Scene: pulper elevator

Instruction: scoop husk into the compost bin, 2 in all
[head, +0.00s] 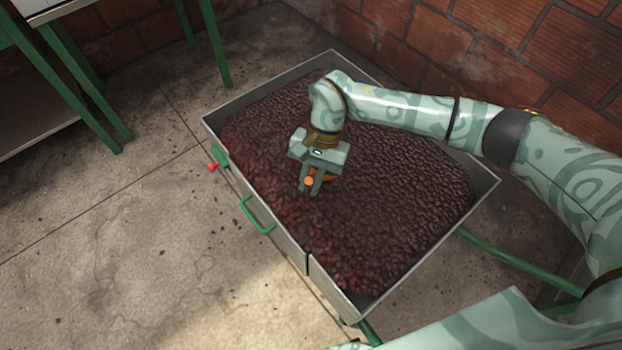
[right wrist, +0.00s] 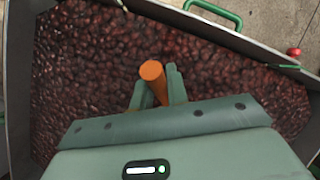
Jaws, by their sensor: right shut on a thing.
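Dark red-brown husk (head: 400,215) fills a wide grey metal bin (head: 283,243) on green legs, heaped in the middle. It also fills most of the right wrist view (right wrist: 90,50). My right gripper (head: 311,187) is over the husk, left of the heap's middle, shut on an orange handle (head: 309,181). The handle's round end shows between the fingers in the right wrist view (right wrist: 152,70). The rest of the held tool is hidden, so I cannot tell whether it touches the husk. No compost bin that I can identify is in view. My left gripper is not in view.
The bin has a green pull handle (head: 256,215) and a red knob (head: 212,166) on its left side. A green-framed table (head: 60,75) stands at the upper left. Brick walls (head: 480,50) close off the back. Concrete floor at left is clear.

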